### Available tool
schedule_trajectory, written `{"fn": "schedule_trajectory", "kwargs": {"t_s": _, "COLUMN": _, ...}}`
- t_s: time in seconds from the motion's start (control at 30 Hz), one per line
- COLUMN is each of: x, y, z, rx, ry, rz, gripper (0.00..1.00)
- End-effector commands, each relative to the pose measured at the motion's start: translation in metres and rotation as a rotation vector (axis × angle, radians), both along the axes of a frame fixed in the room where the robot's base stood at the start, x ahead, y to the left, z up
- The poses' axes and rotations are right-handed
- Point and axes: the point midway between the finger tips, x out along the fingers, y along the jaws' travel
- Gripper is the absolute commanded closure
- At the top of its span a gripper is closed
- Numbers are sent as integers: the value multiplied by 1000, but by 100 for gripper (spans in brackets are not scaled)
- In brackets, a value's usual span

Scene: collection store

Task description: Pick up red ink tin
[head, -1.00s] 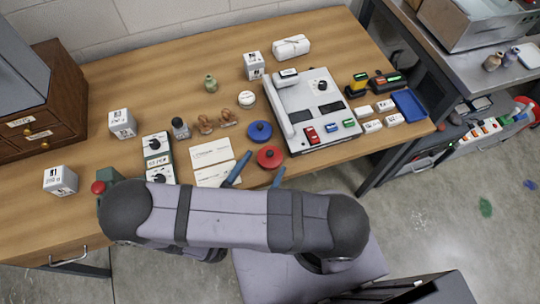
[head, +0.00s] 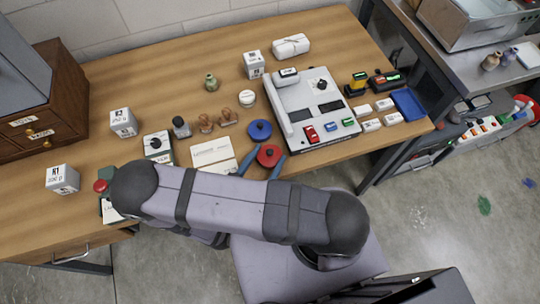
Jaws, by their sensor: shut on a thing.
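The red ink tin (head: 269,155) is a round, flat red tin with a small knob on top. It is near the front edge of the wooden table, just in front of the similar blue tin (head: 259,130). My gripper (head: 267,160) has its blue fingers on the left and right sides of the red tin and is shut on it. The tin looks to be at table level; I cannot tell whether it is clear of the surface. My arm hides the gripper's body and part of the table's front edge.
A grey machine (head: 318,108) stands close to the right of the tins. A white card (head: 212,152) lies to the left, with wooden stamps (head: 206,123) behind it. A blue tray (head: 408,104) is at the right. The table's back middle is fairly clear.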

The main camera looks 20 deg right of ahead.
Motion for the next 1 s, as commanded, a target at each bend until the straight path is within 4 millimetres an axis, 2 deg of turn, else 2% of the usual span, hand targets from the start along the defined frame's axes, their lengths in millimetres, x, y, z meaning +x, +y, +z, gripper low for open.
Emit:
{"fn": "schedule_trajectory", "kwargs": {"t_s": 0.37, "x": 0, "y": 0, "z": 1, "rx": -1, "ry": -1, "rz": 0, "gripper": 100}}
{"fn": "schedule_trajectory", "kwargs": {"t_s": 0.57, "x": 0, "y": 0, "z": 8, "rx": -1, "ry": -1, "rz": 0, "gripper": 100}}
{"fn": "schedule_trajectory", "kwargs": {"t_s": 0.77, "x": 0, "y": 0, "z": 28, "rx": -1, "ry": -2, "rz": 0, "gripper": 100}}
{"fn": "schedule_trajectory", "kwargs": {"t_s": 1.0, "x": 0, "y": 0, "z": 62, "rx": -1, "ry": -2, "rz": 0, "gripper": 100}}
